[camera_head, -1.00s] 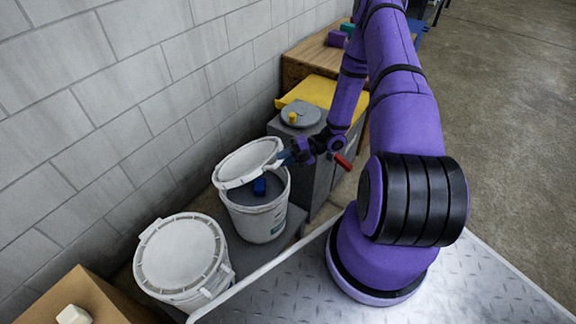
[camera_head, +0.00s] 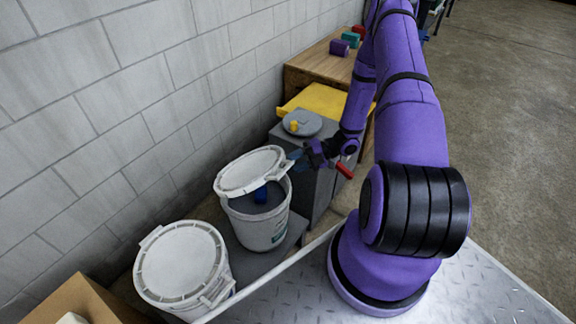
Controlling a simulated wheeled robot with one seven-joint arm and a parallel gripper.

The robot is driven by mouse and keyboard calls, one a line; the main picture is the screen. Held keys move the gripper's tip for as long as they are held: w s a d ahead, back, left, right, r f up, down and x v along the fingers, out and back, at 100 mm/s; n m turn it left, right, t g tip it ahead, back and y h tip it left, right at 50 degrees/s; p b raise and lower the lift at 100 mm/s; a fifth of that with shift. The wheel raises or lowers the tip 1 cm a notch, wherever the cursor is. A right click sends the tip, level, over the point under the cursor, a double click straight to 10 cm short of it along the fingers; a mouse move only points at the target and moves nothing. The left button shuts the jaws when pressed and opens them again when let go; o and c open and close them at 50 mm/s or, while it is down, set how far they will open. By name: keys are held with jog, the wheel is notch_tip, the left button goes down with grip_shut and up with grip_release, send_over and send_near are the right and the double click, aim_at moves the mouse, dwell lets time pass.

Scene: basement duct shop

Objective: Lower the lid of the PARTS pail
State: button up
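A white pail (camera_head: 262,225) stands against the wall with its white lid (camera_head: 250,171) tilted partly open above it. A blue object (camera_head: 261,194) shows inside the pail under the lid. I cannot read a PARTS label; only a small green mark shows on the pail's side. My gripper (camera_head: 294,160) is at the lid's right edge, at or very near the rim. Its fingers are small and dark, and I cannot tell whether they are open or shut or touching the lid.
A second white pail with its lid on (camera_head: 182,262) stands in front to the left. Behind is a grey cabinet (camera_head: 312,185) with a round grey lid (camera_head: 301,122) and a yellow panel (camera_head: 325,100). A wooden bench (camera_head: 312,62) holds coloured blocks. A cardboard box (camera_head: 85,302) is at lower left.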

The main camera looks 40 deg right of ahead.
jog(key=v, duration=0.6)
jog(key=shift+d+r, duration=0.2)
jog(key=shift+d, duration=0.1)
jog(key=shift+s, duration=0.15)
jog(key=a+r+n+g+h, duration=0.2)
jog(key=a+r+n, duration=0.2)
jog(key=r+n, duration=0.5)
jog(key=a+r+n+g+h, duration=0.2)
jog(key=a+r+n, duration=0.3)
jog(key=r, duration=0.6)
jog(key=a+r+n+g+h, duration=0.2)
jog(key=r+n, duration=0.7)
jog(key=r, duration=0.1)
jog(key=s+a+r+n+t+h, duration=0.3)
jog(key=s+a+r+n, duration=0.1)
jog(key=s+r+n, duration=0.5)
jog(key=s+a+r+n+t+h, duration=0.3)
jog(key=s+r+n, duration=0.6)
jog(key=n, duration=0.3)
jog(key=shift+s+a+h, duration=0.6)
jog(key=shift+s+h, duration=0.15)
jog(key=shift+h, duration=0.05)
jog(key=shift+w, duration=0.1)
